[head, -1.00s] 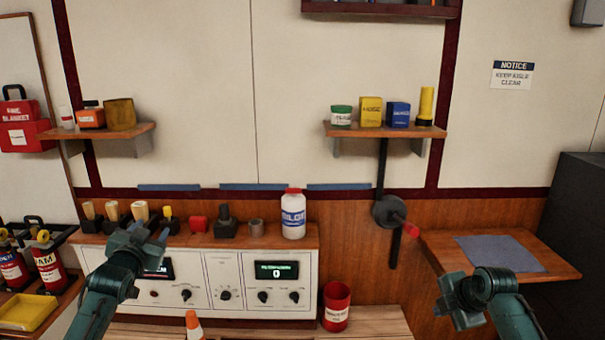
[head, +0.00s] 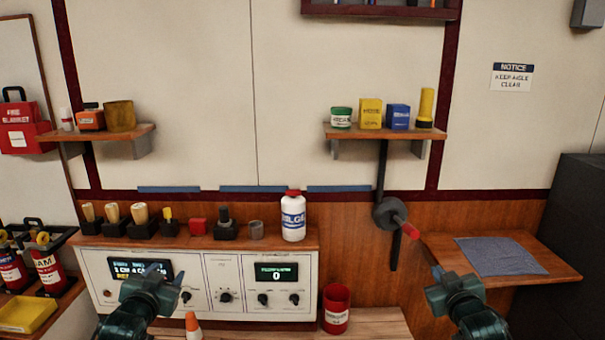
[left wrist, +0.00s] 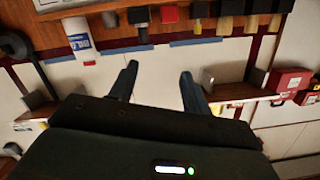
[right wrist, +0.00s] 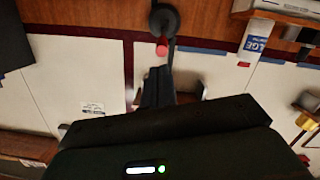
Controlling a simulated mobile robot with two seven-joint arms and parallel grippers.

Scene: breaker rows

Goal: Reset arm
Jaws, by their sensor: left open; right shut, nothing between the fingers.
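My left gripper (head: 154,270) is in front of the left part of the white control panel (head: 228,303). In the left wrist view its two fingers (left wrist: 160,82) stand apart with nothing between them. My right gripper (head: 438,276) is below and right of the red-handled lever (head: 409,230) on the wall. In the right wrist view its fingers (right wrist: 159,82) are together and empty, and the lever's red handle (right wrist: 161,50) shows beyond the tips. Neither gripper holds anything.
A wooden shelf carries a white bottle (head: 293,218) and several wooden-handled tools (head: 140,215). A red bin (head: 336,308) and an orange cone (head: 193,325) stand low in front. A side shelf (head: 555,269) with a grey cloth (head: 500,255) is at right.

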